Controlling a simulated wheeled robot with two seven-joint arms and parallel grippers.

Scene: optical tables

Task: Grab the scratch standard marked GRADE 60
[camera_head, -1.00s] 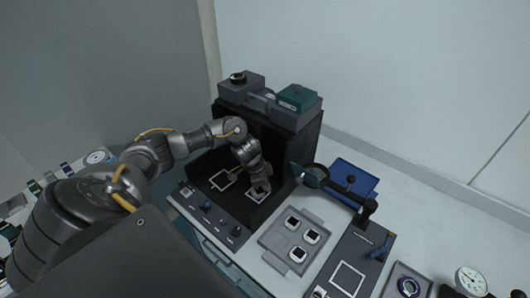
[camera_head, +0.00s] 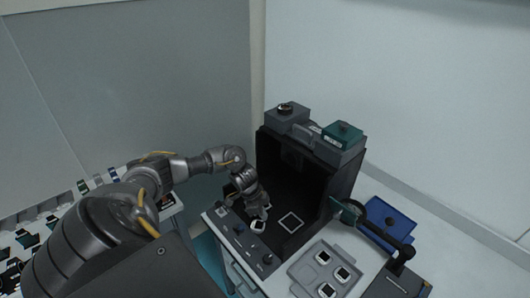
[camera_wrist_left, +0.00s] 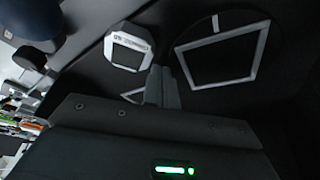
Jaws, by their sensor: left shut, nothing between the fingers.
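My left gripper (camera_head: 258,210) is inside the dark booth (camera_head: 335,190), low over its floor at the left. Its fingers (camera_wrist_left: 161,86) are together and empty. A small white-rimmed plate with a dark centre (camera_head: 258,226) lies on the booth floor just in front of the gripper. It also shows in the left wrist view (camera_wrist_left: 129,48), beside the fingertips and apart from them. Its rim carries small lettering that I cannot read surely. A white square outline (camera_head: 291,222) on the booth floor is empty. My right gripper is not in view.
A grey tray (camera_head: 300,271) with several similar white-rimmed plates (camera_head: 323,257) stands right of the booth. A magnifier on an arm (camera_head: 347,211) and a blue bin (camera_head: 390,222) are beyond it. Knobs (camera_head: 240,228) line the booth's front panel.

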